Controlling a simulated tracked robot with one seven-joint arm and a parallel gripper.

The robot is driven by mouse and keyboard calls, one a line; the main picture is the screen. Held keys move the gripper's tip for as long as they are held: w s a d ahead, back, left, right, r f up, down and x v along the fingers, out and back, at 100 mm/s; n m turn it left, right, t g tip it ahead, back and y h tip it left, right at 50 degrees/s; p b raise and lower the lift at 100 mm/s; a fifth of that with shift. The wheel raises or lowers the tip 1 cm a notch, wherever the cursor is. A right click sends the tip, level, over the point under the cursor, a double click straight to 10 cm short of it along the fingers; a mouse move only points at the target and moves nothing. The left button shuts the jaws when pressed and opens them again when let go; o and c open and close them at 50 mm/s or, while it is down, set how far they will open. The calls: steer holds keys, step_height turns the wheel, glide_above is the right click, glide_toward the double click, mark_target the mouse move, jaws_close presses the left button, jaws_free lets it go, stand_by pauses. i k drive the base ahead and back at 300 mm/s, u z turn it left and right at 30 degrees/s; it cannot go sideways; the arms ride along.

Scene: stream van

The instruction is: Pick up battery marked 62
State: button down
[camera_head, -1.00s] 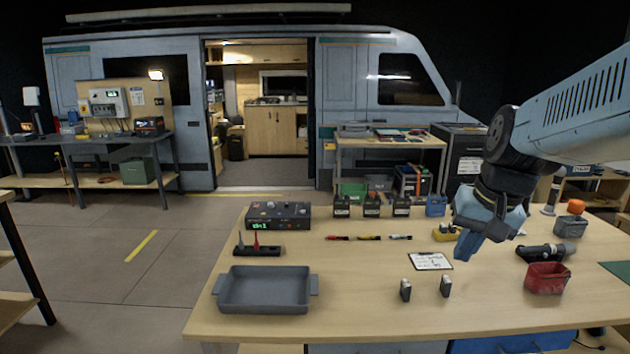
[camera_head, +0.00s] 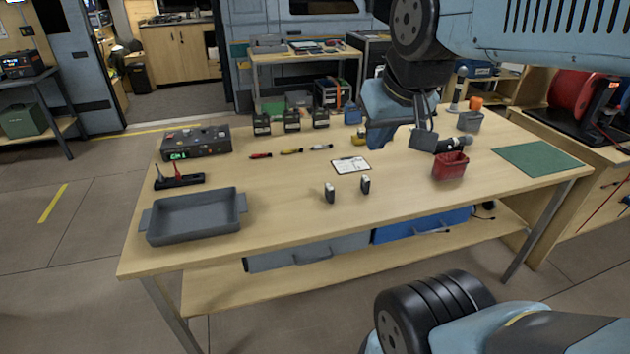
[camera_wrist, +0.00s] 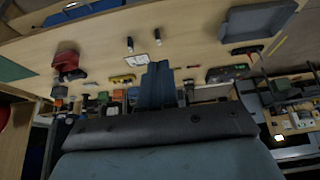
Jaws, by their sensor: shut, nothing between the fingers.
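Two small upright blocks with dark sides and pale tops, a left one (camera_head: 329,192) and a right one (camera_head: 365,185), stand apart near the front of the wooden table. They look like batteries; no number is legible. They also show in the wrist view, as a left one (camera_wrist: 130,44) and a right one (camera_wrist: 164,40). Several larger black blocks (camera_head: 291,122) stand at the table's back edge, also without readable numbers. My gripper (camera_head: 375,142) is shut and empty, above the table behind and right of the small blocks. In the wrist view its blue fingers (camera_wrist: 157,66) are together.
A grey tray (camera_head: 195,216) is at the table's front left. A white clipboard (camera_head: 351,165) lies behind the small blocks. A red bin (camera_head: 450,167) and a green mat (camera_head: 537,158) are to the right. Front middle table space is clear.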

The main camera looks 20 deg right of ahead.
mark_target(329, 191)
steer(key=z, duration=0.3)
steer(key=i, duration=0.35)
steer(key=z, duration=0.75)
